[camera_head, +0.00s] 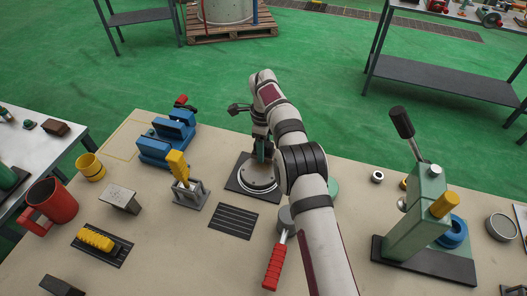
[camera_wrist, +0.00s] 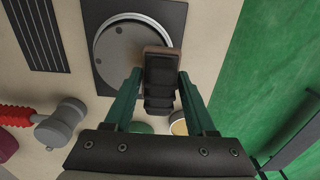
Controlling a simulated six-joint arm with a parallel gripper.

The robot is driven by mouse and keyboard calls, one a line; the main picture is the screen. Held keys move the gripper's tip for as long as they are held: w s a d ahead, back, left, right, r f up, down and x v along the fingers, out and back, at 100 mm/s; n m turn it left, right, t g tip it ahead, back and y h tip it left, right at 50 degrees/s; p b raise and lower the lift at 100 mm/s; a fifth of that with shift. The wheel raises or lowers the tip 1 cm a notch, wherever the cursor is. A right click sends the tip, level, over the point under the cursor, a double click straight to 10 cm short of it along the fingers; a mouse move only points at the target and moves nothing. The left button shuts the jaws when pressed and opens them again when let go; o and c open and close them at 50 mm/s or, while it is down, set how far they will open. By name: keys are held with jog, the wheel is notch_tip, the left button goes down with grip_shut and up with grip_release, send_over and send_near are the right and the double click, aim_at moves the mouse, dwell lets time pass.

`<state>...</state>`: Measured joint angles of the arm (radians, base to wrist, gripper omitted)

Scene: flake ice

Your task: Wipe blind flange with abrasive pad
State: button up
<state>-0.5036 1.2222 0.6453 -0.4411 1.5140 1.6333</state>
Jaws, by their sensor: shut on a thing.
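The blind flange (camera_head: 258,182) is a round grey disc with small holes. It lies on a dark square mat (camera_head: 236,183) near the middle of the bench, and shows at the top of the wrist view (camera_wrist: 120,42). My gripper (camera_wrist: 159,78) has green fingers shut on the abrasive pad (camera_wrist: 160,92), a dark block with a brownish edge. The pad overlaps the flange's right rim in the wrist view; I cannot tell whether it touches. In the head view my gripper (camera_head: 262,152) is over the flange's far side, and the pad is mostly hidden.
A toggle clamp with a yellow grip (camera_head: 187,188) and a blue vise (camera_head: 168,140) stand left of the flange. A slotted dark plate (camera_head: 233,221) and a red-handled mallet (camera_head: 276,258) lie nearer. A green press (camera_head: 425,220) stands at right.

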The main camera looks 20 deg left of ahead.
jog(key=shift+r, duration=2.65)
jog(key=s, duration=0.2)
jog(key=shift+s, duration=0.3)
jog(key=shift+f, duration=2.65)
